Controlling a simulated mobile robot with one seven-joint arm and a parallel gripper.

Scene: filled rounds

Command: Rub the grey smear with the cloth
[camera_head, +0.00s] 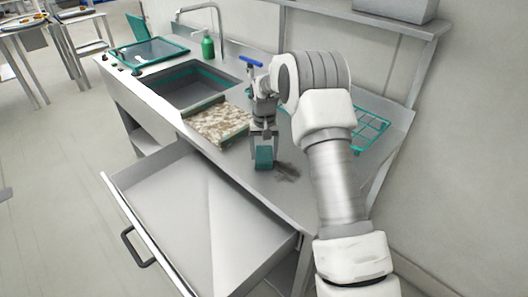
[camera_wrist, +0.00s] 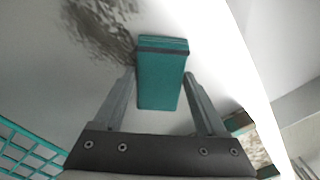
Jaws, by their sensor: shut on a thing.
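The cloth (camera_head: 263,158) is a small teal folded block, held upright at the counter. My gripper (camera_head: 264,135) is shut on it, with a finger on each side. In the wrist view the cloth (camera_wrist: 162,75) sits between the fingertips (camera_wrist: 160,90) and has a dark band across it. The grey smear (camera_head: 287,171) is a dark, streaky patch on the counter just right of the cloth. In the wrist view the smear (camera_wrist: 100,28) lies at the upper left, right beside the cloth. I cannot tell whether the cloth touches the counter.
A speckled board (camera_head: 218,122) lies left of my gripper, by the sink (camera_head: 190,88). A teal wire rack (camera_head: 371,130) stands behind my arm. An open, empty drawer (camera_head: 195,215) juts out below the counter's front edge. A green bottle (camera_head: 208,46) stands by the tap.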

